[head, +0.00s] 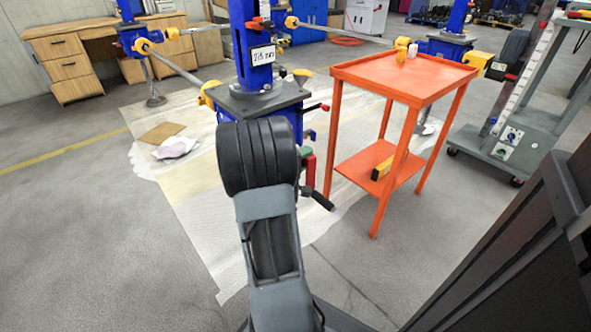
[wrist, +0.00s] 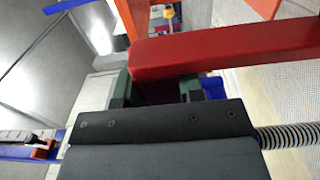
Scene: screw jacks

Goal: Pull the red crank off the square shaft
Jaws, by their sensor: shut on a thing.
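The red crank (wrist: 230,48) is a thick red bar across the upper right of the wrist view. My gripper (wrist: 155,88) is shut on its near left end, with one dark green finger pad on each side. In the head view the red crank (head: 308,172) shows just right of my black arm, with a black handle at its lower end. My gripper is mostly hidden there behind the arm. The crank is beside the blue screw jack (head: 245,45). The square shaft is hidden, so I cannot tell whether the crank is still seated on it.
An orange table (head: 405,75) with a lower shelf stands close on the right. A grey wheeled frame (head: 510,140) is farther right. Wooden desks (head: 60,65) stand at the back left. The floor left of my arm is mostly clear, with a pale sheet (head: 195,190) under the jack.

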